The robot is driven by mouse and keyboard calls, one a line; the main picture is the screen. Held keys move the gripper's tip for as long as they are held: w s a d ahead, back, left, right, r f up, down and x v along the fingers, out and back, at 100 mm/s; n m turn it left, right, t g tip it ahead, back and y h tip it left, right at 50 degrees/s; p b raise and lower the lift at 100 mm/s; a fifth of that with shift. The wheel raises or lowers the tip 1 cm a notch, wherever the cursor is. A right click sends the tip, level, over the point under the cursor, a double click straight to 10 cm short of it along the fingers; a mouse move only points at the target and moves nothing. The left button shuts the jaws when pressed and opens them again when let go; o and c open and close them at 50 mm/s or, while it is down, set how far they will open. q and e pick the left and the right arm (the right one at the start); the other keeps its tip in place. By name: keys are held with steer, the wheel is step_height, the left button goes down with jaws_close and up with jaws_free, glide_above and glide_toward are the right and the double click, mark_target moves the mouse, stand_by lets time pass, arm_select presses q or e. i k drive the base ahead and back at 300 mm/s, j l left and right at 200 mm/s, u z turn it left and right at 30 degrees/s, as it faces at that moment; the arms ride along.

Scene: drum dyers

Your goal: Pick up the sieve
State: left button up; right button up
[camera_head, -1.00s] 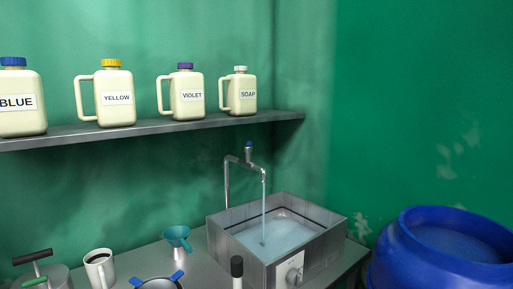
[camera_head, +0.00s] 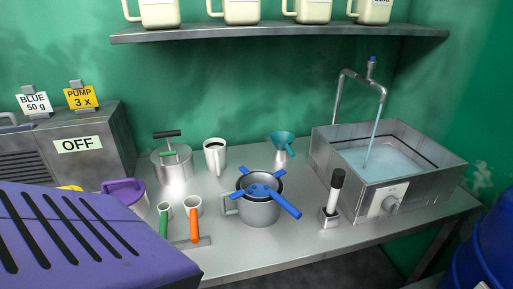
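The sieve (camera_head: 262,191) looks to be the blue piece with a dark round bowl. It rests on top of a grey pot (camera_head: 258,213) on the metal table. Its long blue handle (camera_head: 286,206) points toward the front right, and short blue tabs rest on the pot's rim. The inside of the pot is mostly hidden under it. Neither my left nor my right gripper is in view, and nothing is touching the sieve.
A black-handled tool (camera_head: 336,180) stands in a small holder right of the pot. A teal funnel (camera_head: 283,142), white mug (camera_head: 215,155) and lidded metal pot (camera_head: 173,170) stand behind. The sink (camera_head: 450,179) is at right. A purple slotted surface (camera_head: 90,240) blocks the lower left.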

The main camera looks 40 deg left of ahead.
mark_target(255, 187)
steer(key=u, duration=1.3)
steer(key=i+l+u, duration=0.1)
steer(key=l+u, duration=0.25)
steer(key=l, duration=0.05)
